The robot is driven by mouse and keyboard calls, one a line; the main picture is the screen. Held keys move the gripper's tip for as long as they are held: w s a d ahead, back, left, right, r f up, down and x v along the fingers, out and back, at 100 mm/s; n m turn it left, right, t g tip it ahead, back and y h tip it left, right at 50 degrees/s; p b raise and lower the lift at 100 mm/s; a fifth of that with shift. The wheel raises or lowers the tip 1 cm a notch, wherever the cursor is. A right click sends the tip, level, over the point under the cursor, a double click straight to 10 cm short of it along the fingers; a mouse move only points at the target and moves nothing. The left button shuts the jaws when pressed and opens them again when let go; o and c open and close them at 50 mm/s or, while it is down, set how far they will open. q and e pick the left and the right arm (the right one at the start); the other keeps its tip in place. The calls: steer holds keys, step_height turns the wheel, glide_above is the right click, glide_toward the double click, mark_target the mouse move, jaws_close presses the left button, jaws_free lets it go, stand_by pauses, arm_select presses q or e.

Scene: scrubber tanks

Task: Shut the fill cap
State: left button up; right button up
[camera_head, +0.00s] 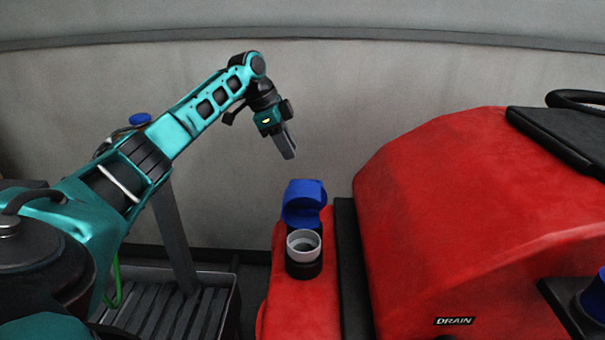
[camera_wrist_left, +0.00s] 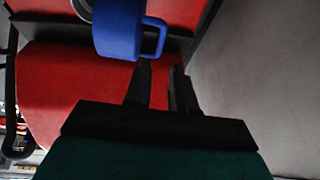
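The blue fill cap (camera_head: 303,203) stands open, tilted up on the far side of the fill neck (camera_head: 304,258), which has a white ring and a black base on the red machine. The neck's mouth is uncovered. In the left wrist view the cap (camera_wrist_left: 117,30) and its loop-shaped tab show just beyond the fingertips. My left gripper (camera_head: 289,153) is above and behind the cap, apart from it, pointing down. In the left wrist view its two fingers (camera_wrist_left: 162,68) have a narrow empty gap between them. My right gripper is not in view.
The red machine body (camera_head: 470,215) rises right of the neck, marked DRAIN. Another blue part (camera_head: 594,296) sits at the right edge. A dark slatted tray (camera_head: 215,277) stands left of the machine. A grey wall (camera_head: 400,90) closes off the back.

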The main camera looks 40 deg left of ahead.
arm_select(q)
glide_above(305, 202)
steer(key=w+a, duration=0.2)
steer(key=a, duration=0.1)
step_height(305, 202, down, 8)
steer(key=shift+w+a+f, duration=0.1)
jaws_close()
